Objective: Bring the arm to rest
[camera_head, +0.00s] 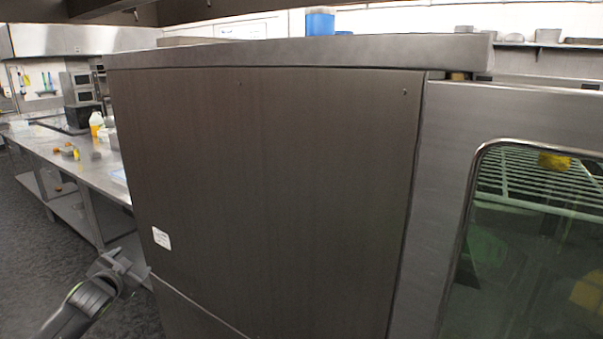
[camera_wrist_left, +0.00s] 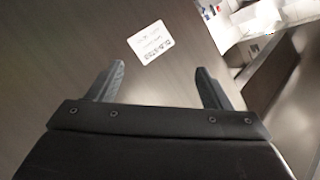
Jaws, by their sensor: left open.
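My left gripper (camera_head: 133,270) is at the lower left of the head view, close to the side panel of a large dark metal cabinet (camera_head: 265,180). In the left wrist view the left gripper (camera_wrist_left: 157,88) has its two fingers spread apart with nothing between them. Beyond the fingertips is the cabinet's panel with a white label (camera_wrist_left: 150,43). The same label (camera_head: 161,238) shows in the head view above and right of the gripper. I cannot tell whether the fingers touch the panel. My right gripper is not in view.
A glass door (camera_head: 530,250) with a wire rack behind it is at the right. A blue container (camera_head: 320,22) stands on the cabinet's top. A long steel counter (camera_head: 95,172) with small items runs along the left. Open floor (camera_head: 40,240) lies at the lower left.

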